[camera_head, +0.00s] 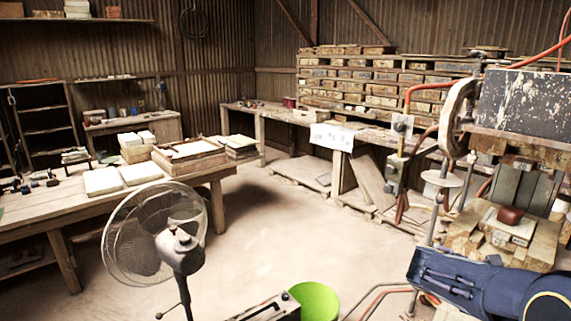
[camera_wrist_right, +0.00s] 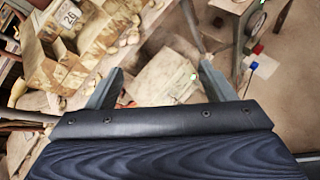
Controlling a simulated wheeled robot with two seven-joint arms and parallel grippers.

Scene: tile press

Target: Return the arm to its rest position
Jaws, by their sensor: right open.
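My right arm (camera_head: 470,282) comes in at the lower right of the head view, in dark blue, below and in front of the tile press (camera_head: 520,100). Its gripper cannot be made out there. In the right wrist view my right gripper (camera_wrist_right: 160,84) is open, its two grey fingers wide apart with nothing between them. Beyond the fingers is a pale flat surface, and wooden blocks of the press, one with a number label (camera_wrist_right: 68,15), lie to the upper left. My left gripper is in neither view.
A dark red lump (camera_head: 510,215) sits on the press's wooden bed, close to my right arm. A standing fan (camera_head: 150,235) and a green round thing (camera_head: 315,300) stand in front. A work table (camera_head: 40,215) is on the left. The middle floor (camera_head: 270,225) is clear.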

